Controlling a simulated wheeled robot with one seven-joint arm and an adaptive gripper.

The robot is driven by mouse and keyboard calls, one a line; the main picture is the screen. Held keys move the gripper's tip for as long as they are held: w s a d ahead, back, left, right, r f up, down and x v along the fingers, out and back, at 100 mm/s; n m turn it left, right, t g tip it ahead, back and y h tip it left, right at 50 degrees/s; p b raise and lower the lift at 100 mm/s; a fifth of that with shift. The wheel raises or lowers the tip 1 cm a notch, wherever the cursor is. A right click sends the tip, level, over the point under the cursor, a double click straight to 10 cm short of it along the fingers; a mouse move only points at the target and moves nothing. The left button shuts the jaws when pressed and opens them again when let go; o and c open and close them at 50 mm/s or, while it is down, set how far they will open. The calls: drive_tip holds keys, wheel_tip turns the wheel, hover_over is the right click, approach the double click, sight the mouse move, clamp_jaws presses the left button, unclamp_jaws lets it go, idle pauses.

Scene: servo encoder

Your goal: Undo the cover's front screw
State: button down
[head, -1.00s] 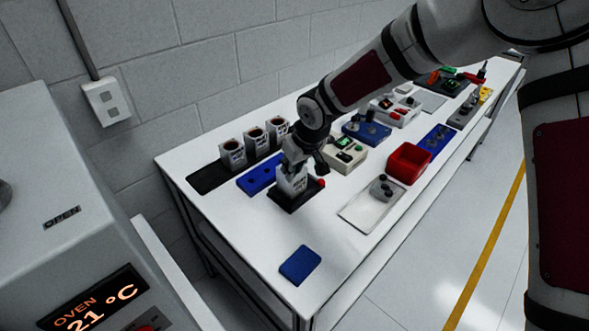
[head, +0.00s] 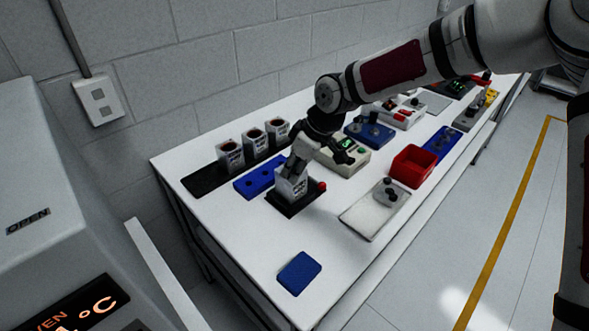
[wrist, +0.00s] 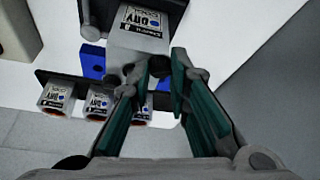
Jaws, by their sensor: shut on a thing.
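A pale grey box-shaped unit (head: 290,186) with a printed label sits upright in a black fixture (head: 303,205) with a red knob (head: 322,186) at its right. My gripper (head: 292,174) comes down from the upper right, tilted, and is shut at the unit's top. In the wrist view, the fingers (wrist: 153,72) with green pads lie at the upper end of the grey unit (wrist: 140,43); its label faces the camera. The fingertips stand a little apart. The cover's front screw is too small or hidden to make out.
Behind stand three similar units (head: 254,143) in a black rack (head: 205,184) and a blue block with holes (head: 250,188). To the right are a device with a green display (head: 341,157), a red bin (head: 412,166) and a grey tray (head: 365,218). A blue pad (head: 299,272) lies in front.

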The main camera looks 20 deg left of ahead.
drive_tip(key=c, duration=1.5)
unclamp_jaws()
